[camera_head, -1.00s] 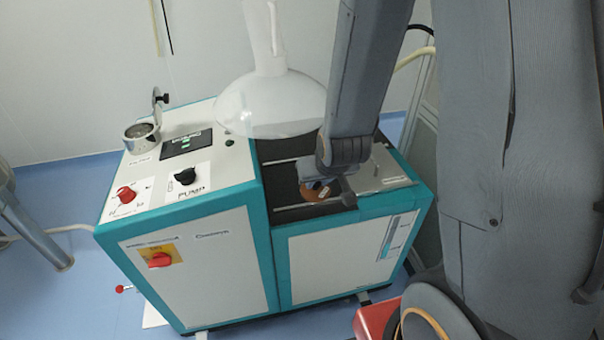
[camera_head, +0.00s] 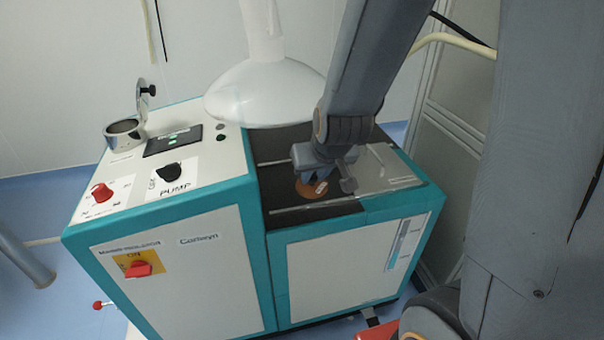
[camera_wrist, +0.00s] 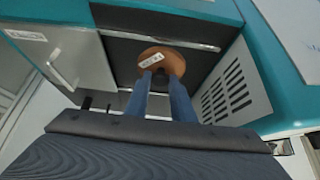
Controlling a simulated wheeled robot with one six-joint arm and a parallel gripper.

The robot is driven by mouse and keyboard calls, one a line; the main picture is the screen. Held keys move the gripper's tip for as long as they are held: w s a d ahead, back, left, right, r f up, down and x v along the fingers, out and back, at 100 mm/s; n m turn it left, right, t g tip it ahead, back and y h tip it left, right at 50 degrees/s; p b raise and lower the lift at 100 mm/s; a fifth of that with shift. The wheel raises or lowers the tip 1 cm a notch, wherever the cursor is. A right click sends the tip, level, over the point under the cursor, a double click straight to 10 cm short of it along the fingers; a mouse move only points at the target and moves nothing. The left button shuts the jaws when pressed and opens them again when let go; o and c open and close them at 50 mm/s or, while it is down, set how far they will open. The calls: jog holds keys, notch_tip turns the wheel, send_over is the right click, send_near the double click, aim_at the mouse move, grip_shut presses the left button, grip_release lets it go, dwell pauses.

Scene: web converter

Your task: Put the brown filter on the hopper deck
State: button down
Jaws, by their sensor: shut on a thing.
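The brown filter (camera_head: 313,188) is a round brown disc with a small white label. My gripper (camera_head: 325,175) reaches down to it over the dark recessed deck (camera_head: 275,182) of the machine, at its right half. In the wrist view the filter (camera_wrist: 162,60) sits at the tips of my two blue-grey fingers (camera_wrist: 163,75), which are shut on it. The dark deck (camera_wrist: 120,48) lies beneath it. I cannot tell whether the filter touches the deck.
A large white funnel-shaped hood (camera_head: 265,92) hangs above the deck. The raised control panel (camera_head: 215,165) with knobs stands left. A metal cup (camera_head: 124,134) sits at its back left. A clear cover with a handle (camera_head: 378,165) lies right of the deck.

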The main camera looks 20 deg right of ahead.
jog(key=w+f, duration=0.1)
jog(key=w, duration=0.1)
jog(key=w+f, duration=0.1)
jog(key=w, duration=0.2)
jog(key=w+f, duration=0.2)
jog(key=shift+w, duration=0.3)
jog(key=shift+w+f, duration=1.1)
jog(key=shift+w, duration=0.3)
jog(key=c, duration=1.6)
grip_release()
jog(key=shift+f, duration=0.1)
jog(key=shift+o, duration=0.4)
